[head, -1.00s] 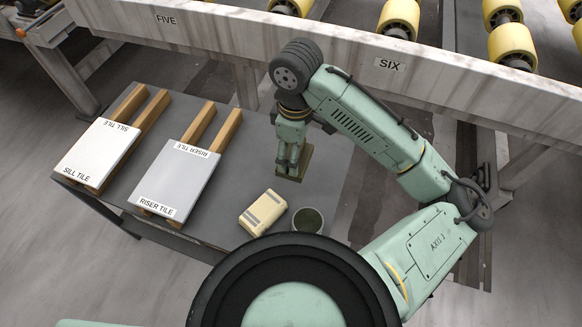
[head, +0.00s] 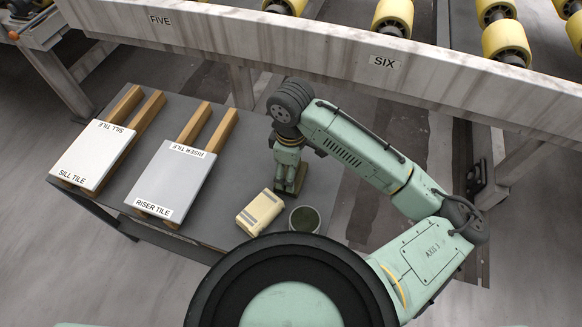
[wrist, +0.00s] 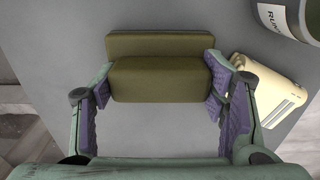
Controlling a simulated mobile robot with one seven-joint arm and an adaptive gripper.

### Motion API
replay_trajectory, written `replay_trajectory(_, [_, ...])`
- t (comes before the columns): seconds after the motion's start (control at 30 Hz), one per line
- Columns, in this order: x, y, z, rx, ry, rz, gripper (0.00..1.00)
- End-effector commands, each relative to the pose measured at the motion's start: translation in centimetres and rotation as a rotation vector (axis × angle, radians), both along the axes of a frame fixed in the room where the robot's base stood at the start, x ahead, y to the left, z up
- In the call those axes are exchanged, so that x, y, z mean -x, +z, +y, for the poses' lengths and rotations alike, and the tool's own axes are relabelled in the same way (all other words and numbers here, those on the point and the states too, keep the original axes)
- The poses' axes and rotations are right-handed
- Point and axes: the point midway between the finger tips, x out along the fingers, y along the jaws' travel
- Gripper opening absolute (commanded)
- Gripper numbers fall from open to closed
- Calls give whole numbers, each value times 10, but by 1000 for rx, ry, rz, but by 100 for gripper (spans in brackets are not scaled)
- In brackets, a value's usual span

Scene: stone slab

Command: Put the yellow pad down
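The yellow pad (wrist: 160,80) is a dull olive-yellow block between the two purple-lined fingers of my gripper (wrist: 160,84) in the wrist view. The fingers touch its two ends, so my gripper is shut on it. In the head view my gripper (head: 289,187) points down over the right part of the dark grey table, and only a small part of the pad (head: 300,179) shows beside the fingers. I cannot tell whether the pad's underside touches the table top.
A cream block with a pale band (head: 260,212) and a round dark-topped container (head: 305,219) stand close, nearer my base. The riser tile (head: 170,180) and sill tile (head: 95,155) lie on wooden bars at left. A roller conveyor frame (head: 300,45) runs behind.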

Motion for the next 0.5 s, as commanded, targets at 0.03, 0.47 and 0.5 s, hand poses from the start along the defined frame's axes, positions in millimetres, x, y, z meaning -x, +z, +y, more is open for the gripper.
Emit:
replay_trajectory(0.03, [0,0,0,0,0,0,69])
replay_trajectory(0.47, [0,0,0,0,0,0,86])
replay_trajectory(0.5, [0,0,0,0,0,0,86])
